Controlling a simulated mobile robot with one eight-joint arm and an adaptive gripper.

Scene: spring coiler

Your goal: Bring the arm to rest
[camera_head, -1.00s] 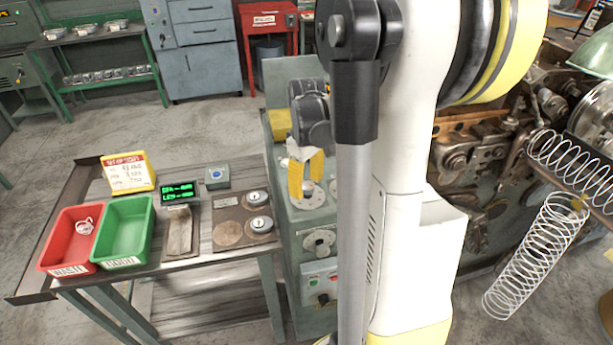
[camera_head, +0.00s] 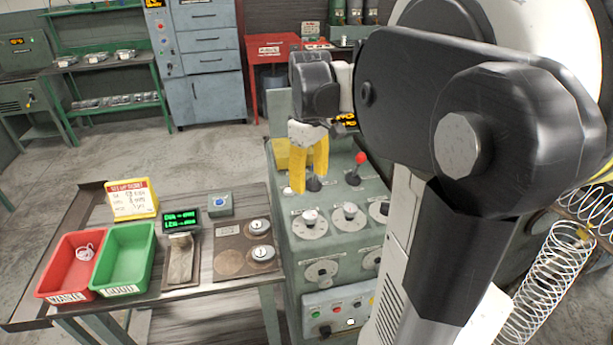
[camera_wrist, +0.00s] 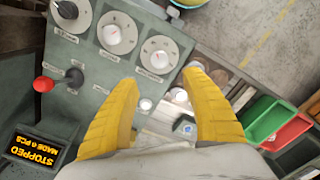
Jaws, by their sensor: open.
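My gripper (camera_head: 308,170) hangs over the left part of the green control cabinet (camera_head: 322,250), its two yellow fingers pointing down. In the wrist view my gripper (camera_wrist: 165,110) has its fingers wide apart with nothing between them. Below it the cabinet top (camera_wrist: 85,65) carries several white dials, a black lever (camera_wrist: 75,77) and a red-knobbed lever (camera_wrist: 43,84). A sign (camera_wrist: 38,145) there reads "STOPPED". My arm covers the right side of the head view and hides most of the coiling machine.
A side table left of the cabinet holds a red bin (camera_head: 70,264) with a white coil, an empty-looking green bin (camera_head: 124,258), a yellow sign (camera_head: 132,200), a display (camera_head: 181,219) and a plate with weights (camera_head: 245,247). Wire springs (camera_head: 545,285) stand at right. The floor behind is open.

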